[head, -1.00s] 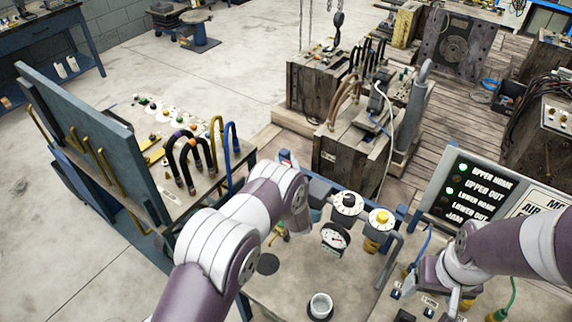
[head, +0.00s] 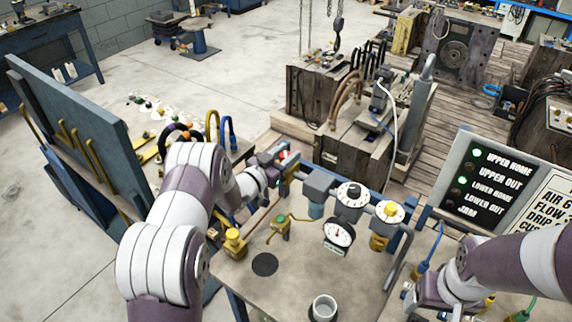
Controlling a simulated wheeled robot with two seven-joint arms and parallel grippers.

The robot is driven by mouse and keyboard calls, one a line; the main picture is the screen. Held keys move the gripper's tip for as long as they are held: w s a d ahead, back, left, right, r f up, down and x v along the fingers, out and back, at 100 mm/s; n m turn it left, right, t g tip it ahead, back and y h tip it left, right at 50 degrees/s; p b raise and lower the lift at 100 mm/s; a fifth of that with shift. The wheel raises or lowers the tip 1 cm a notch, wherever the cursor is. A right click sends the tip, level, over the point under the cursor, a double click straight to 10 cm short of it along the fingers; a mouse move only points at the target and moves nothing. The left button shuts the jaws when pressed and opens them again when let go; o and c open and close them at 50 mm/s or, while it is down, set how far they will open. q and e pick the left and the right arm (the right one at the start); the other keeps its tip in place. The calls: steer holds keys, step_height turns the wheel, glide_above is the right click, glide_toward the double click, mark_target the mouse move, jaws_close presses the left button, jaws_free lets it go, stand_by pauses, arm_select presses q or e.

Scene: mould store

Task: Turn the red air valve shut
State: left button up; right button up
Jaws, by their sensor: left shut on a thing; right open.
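The red air valve (head: 285,155) shows as a small patch of red at the left end of the blue pipe rail on the bench's back edge. My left gripper (head: 277,160) is at it, shut on it, with the fingers and wrist hiding most of the handle. Which way the handle points cannot be told. A round pressure gauge (head: 338,233) hangs below the rail to the right. My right gripper (head: 412,296) is open and low over the right side of the bench, partly hidden by its own arm.
A knob with a yellow top (head: 389,210) and one with a black-and-white top (head: 350,193) sit on the rail. A status panel (head: 487,180) shows green lights by UPPER HOME and LOWER HOME.

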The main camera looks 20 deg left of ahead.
arm_select(q)
steer(key=m+g+h+b, duration=0.2)
steer(key=h, duration=0.1)
steer(key=m+g+h+b, duration=0.3)
steer(key=shift+f+b, duration=0.2)
steer(key=shift+b, duration=0.15)
steer(key=m+g+h+b, duration=0.2)
steer(key=g, duration=0.1)
steer(key=shift+r, duration=0.15)
steer(key=shift+r+m+g+h+b, duration=0.15)
steer(key=shift+m+g+h+b, duration=0.15)
steer(key=shift+m+g+h, duration=0.15)
steer(key=shift+r, duration=0.1)
steer(key=o, duration=0.9)
steer(key=shift+a, duration=0.1)
